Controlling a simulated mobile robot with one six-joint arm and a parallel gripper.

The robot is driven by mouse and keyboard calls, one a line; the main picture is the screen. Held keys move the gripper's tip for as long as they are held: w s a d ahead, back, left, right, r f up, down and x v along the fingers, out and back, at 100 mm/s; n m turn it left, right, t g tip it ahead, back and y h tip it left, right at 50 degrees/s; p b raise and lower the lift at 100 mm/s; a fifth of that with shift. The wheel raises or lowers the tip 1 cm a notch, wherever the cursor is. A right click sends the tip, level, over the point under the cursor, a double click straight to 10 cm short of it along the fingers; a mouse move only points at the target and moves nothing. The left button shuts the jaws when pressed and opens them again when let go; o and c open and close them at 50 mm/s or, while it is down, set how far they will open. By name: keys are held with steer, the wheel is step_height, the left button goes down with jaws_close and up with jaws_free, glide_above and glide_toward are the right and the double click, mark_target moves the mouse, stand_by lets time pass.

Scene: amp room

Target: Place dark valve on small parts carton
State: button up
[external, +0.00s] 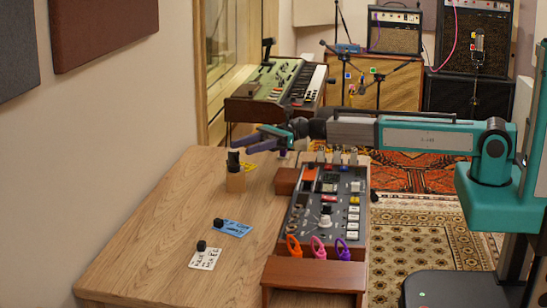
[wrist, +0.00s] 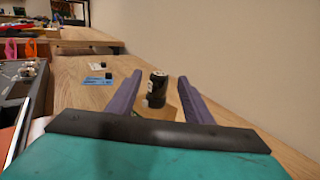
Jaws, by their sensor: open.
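The dark valve (external: 233,161) stands upright on the small parts carton (external: 235,182), a light brown box at the table's far end in the external view. In the wrist view the dark valve (wrist: 158,84) is a black cylinder with pale markings, seen between my fingertips. The carton is mostly hidden there, with a tan patch beside the valve. My gripper (external: 243,144) is open, its purple fingers just above and behind the valve in the external view. It also shows in the wrist view (wrist: 159,76), with a gap on each side of the valve.
A yellow card (external: 248,167) lies by the carton. A blue card (external: 232,228) and a white card (external: 205,260) bear small black knobs nearer the front. A mixer (external: 328,205) with coloured cables stands along the right edge. The wooden table's left part is clear beside the wall.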

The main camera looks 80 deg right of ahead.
steer(key=v, duration=0.8)
steer(key=shift+s+d, duration=0.2)
steer(key=shift+d, duration=0.05)
steer(key=shift+w, duration=0.1)
